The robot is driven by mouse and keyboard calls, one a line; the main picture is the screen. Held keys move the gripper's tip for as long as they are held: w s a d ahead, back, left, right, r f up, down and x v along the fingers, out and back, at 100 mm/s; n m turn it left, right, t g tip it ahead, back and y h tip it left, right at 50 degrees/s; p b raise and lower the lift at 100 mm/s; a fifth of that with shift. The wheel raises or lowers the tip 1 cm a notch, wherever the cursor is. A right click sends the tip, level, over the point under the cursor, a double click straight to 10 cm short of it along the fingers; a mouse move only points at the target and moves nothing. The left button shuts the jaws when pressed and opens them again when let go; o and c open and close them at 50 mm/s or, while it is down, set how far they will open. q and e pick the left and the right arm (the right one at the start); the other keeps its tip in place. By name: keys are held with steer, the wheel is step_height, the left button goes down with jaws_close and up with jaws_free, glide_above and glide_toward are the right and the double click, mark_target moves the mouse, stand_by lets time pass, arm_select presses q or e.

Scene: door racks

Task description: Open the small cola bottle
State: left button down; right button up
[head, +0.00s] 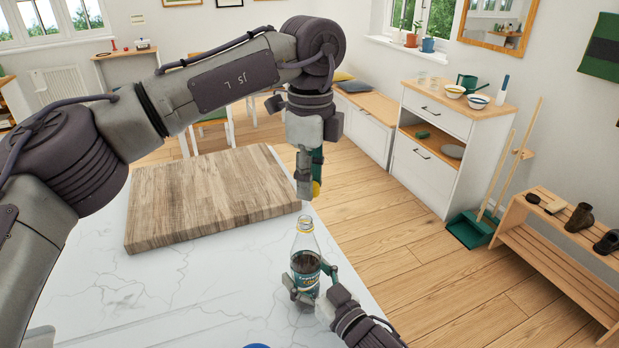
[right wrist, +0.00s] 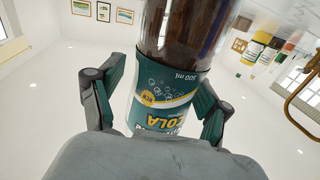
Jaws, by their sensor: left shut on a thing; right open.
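The small cola bottle (head: 305,262) stands upright on the white marble counter, with dark cola inside, a teal label and an uncapped neck. My left gripper (head: 308,187) points down above the bottle's mouth, apart from it, shut on a yellow cap (head: 316,188). My right gripper (head: 311,284) is low at the bottle, its open fingers on either side of it. In the right wrist view the bottle's label (right wrist: 160,103) shows upside down between the two fingers (right wrist: 158,105); whether they touch it is hard to tell.
A thick wooden board (head: 205,195) lies on the counter (head: 200,290) left of the bottle. Beyond the counter's right edge is wooden floor, with a white cabinet (head: 440,150), a green dustpan (head: 470,230) and a wooden shoe rack (head: 560,250).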

steer(key=v, duration=1.2)
arm_select(q)
steer(key=shift+f, duration=0.1)
arm_select(e)
steer(key=shift+d, duration=0.1)
